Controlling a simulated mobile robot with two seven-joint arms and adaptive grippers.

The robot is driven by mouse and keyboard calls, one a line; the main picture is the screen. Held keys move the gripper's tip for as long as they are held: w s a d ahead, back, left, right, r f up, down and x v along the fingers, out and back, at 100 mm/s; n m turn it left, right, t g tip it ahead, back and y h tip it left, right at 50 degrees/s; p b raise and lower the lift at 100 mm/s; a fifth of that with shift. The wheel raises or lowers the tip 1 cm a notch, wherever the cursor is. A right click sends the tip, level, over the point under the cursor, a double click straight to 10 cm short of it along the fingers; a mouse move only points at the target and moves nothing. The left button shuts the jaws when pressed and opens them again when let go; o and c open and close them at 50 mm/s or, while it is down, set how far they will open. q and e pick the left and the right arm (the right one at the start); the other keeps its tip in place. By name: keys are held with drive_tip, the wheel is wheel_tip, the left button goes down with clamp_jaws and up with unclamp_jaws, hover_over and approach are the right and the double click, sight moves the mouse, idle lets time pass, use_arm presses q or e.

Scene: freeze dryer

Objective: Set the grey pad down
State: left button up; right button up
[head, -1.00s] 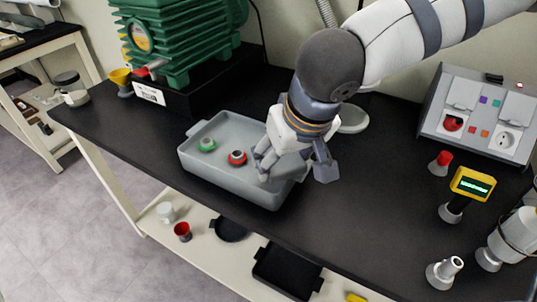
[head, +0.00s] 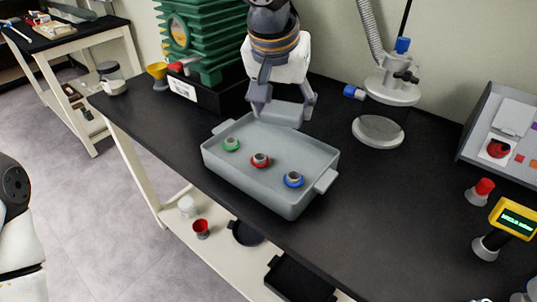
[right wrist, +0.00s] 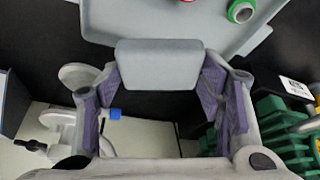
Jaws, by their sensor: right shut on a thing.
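The grey pad (head: 283,115) is a pale grey block with rounded edges. My right gripper (head: 283,105) is shut on it, with one finger at each end, at the far side of the grey tray (head: 247,184) in the head view. In the right wrist view the pad (right wrist: 158,64) spans the purple-lined fingers, with the tray's edge (right wrist: 222,40) behind it. I cannot tell whether the pad touches the table. My left gripper is out of view; only part of my left arm shows at the left edge.
The tray holds green (head: 231,144), red (head: 260,160) and blue (head: 293,179) ringed pieces. A green finned machine (head: 205,40) stands at the back left. A clear stand with a round base (head: 378,131) is right of the gripper. Black tabletop (head: 355,190) is free right of the tray.

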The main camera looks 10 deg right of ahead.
drive_tip(key=w+a+r+m, duration=0.1)
drive_tip(key=a+r+m, duration=0.1)
drive_tip(key=a, duration=0.5)
drive_tip(key=m+g+h, duration=0.1)
drive_tip(key=m, duration=0.1)
hover_over(283, 144)
drive_tip(key=s+a, duration=0.1)
wheel_tip(283, 144, down, 8)
drive_tip(key=shift+a, duration=0.1)
wheel_tip(283, 144, down, 3)
drive_tip(key=shift+b, duration=0.3)
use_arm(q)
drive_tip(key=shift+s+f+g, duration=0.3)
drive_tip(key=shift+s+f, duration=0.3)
use_arm(e)
drive_tip(key=shift+f, duration=0.1)
drive_tip(key=o, duration=1.1)
drive_tip(key=shift+f, duration=0.15)
